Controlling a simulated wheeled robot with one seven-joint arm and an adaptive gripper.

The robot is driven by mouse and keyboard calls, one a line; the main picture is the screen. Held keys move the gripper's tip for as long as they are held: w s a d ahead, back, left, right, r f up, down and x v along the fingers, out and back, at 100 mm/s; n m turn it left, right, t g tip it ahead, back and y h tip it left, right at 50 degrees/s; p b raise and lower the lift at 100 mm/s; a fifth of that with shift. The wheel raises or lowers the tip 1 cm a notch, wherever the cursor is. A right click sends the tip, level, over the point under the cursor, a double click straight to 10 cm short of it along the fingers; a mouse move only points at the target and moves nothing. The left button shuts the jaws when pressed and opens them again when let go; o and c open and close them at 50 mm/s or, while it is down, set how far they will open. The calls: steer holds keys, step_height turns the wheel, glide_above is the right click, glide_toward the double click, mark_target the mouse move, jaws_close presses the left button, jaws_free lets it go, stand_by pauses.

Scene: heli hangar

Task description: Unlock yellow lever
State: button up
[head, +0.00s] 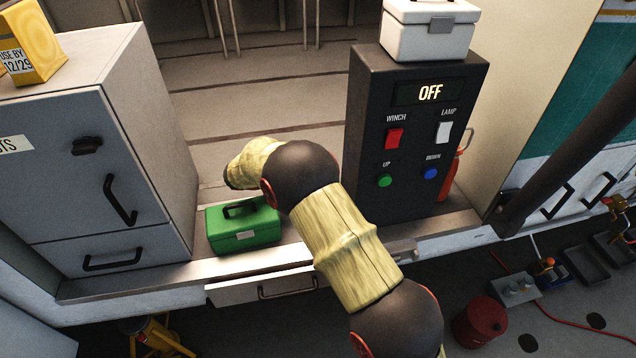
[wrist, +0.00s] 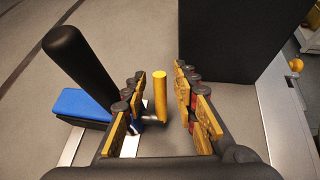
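In the wrist view a yellow lever (wrist: 160,97) stands as a short upright rod between the two fingers of my gripper (wrist: 158,88). The fingers are apart, with a visible gap on each side of the lever, and they do not appear to touch it. The lower end of the lever is partly hidden near the left finger. In the head view my arm reaches away past the green box, and its far end hides the gripper. I cannot make out the yellow lever there.
A thick black handle (wrist: 80,68) rises beside a blue block (wrist: 83,105) left of my gripper. A dark panel (wrist: 228,40) stands behind on the right. In the head view, a green box (head: 243,226) and a black control box (head: 408,150) flank my arm.

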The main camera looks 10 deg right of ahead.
steer(key=v, duration=1.2)
steer(key=shift+w, duration=0.1)
steer(key=shift+c, duration=0.5)
